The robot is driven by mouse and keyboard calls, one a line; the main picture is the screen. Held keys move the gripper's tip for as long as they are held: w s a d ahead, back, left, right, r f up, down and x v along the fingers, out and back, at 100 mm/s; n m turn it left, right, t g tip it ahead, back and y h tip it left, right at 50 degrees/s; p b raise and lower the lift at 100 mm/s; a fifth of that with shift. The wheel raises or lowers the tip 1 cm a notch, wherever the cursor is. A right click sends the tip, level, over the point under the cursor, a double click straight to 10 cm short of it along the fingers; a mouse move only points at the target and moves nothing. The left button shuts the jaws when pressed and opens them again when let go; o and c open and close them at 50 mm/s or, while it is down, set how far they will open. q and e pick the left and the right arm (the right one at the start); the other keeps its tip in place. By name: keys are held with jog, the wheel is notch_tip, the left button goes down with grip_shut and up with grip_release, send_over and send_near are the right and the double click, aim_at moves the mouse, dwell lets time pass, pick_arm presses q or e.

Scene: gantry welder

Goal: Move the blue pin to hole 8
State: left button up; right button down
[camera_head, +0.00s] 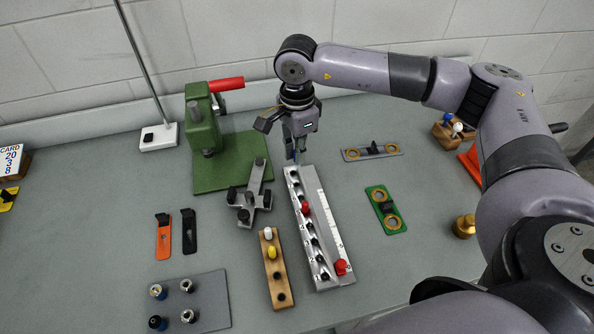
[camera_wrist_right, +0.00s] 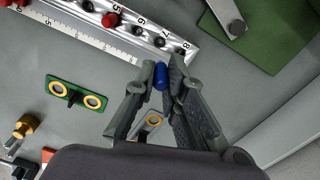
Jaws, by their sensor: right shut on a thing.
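My right gripper (camera_head: 296,152) is at the far end of the numbered metal rail (camera_head: 318,262). In the right wrist view, the right gripper (camera_wrist_right: 164,82) is shut on the blue pin (camera_wrist_right: 160,76), held between its fingertips. The pin is close to the rail's edge near hole 8 (camera_wrist_right: 184,48); its height above the rail is unclear. Hole 8 looks empty. A red pin (camera_head: 305,208) stands partway along the rail, and a red-topped piece (camera_head: 341,267) is at the near end. My left gripper is not in view.
A green press (camera_head: 232,172) with a red handle and a grey clamp fixture (camera_head: 248,194) stand left of the rail. A wooden block (camera_head: 275,280) holds white and yellow pins. Green (camera_head: 393,223) and grey (camera_head: 352,155) ringed plates lie to the right.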

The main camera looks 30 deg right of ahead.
notch_tip(320, 180, up, 10)
jog(key=shift+r+b, duration=0.1)
jog(key=shift+b, duration=0.7)
jog(key=shift+r, duration=0.15)
jog(key=s+a+f+n+p, duration=0.2)
jog(key=s+a+f+n, duration=0.55)
jog(key=n, duration=0.65)
jog(key=w+d+f+m+p, duration=0.1)
jog(key=w+d+m+p, duration=0.1)
jog(key=w+m+p, duration=0.3)
jog(key=w+d+m+p, duration=0.25)
jog(key=w+m, duration=0.25)
jog(key=m, duration=0.3)
jog(key=shift+w+d+f+m+b, duration=0.2)
jog(key=shift+d+f+m, duration=0.45)
jog(key=shift+f+m, duration=0.65)
jog(key=shift+w+d+f+m+b, duration=0.1)
jog(key=shift+w+d+f+m, duration=0.15)
jog(key=shift+d+f+m, duration=0.75)
jog(key=shift+w+d+f+m+b, duration=0.1)
jog(key=shift+w+d+f+m, duration=0.15)
jog(key=shift+f+m, duration=1.4)
jog(key=shift+d+f+n, duration=0.1)
jog(key=shift+f+n, duration=0.25)
jog(key=shift+n, duration=0.1)
